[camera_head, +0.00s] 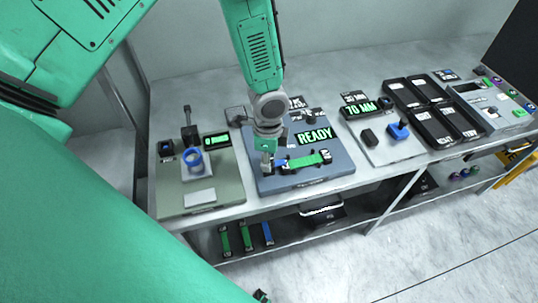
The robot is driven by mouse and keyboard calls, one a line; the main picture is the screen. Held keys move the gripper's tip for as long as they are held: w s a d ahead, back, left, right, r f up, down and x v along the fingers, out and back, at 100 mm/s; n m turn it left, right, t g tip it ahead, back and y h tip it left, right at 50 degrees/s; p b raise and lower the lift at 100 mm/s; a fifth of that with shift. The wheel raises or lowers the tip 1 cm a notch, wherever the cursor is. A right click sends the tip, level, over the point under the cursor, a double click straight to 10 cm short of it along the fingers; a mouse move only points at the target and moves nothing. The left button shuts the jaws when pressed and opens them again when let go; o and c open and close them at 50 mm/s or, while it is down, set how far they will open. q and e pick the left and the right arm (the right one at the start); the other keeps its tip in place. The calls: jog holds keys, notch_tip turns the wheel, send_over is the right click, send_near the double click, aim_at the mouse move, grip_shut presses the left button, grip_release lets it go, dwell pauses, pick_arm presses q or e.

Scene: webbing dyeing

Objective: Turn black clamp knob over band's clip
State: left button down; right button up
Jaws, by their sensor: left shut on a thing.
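My left gripper (267,158) points down at the left end of the blue-grey station (335,170) with the lit "READY" display. It is shut on a small dark thing at that end, which appears to be the black clamp knob; the fingers hide most of it. A green band (305,161) lies across the station just right of the gripper. A blue piece (281,163) shows at its left end, beside the fingers, and a dark clip (326,156) at its right end. Whether the knob is over the clip cannot be told. My right gripper is not in view.
Left stands a green-grey station (228,195) with a blue ring (194,159). Right are a "70 MM" station (385,153) with a blue knob (399,130), black trays (433,128) and a button panel (495,108). Spare bands (246,237) lie on the lower shelf.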

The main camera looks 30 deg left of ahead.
pick_arm(q)
jog(key=shift+w+r, duration=0.1)
jog(key=shift+w, duration=0.1)
jog(key=c, duration=1.2)
grip_release()
notch_tip(320, 180, up, 12)
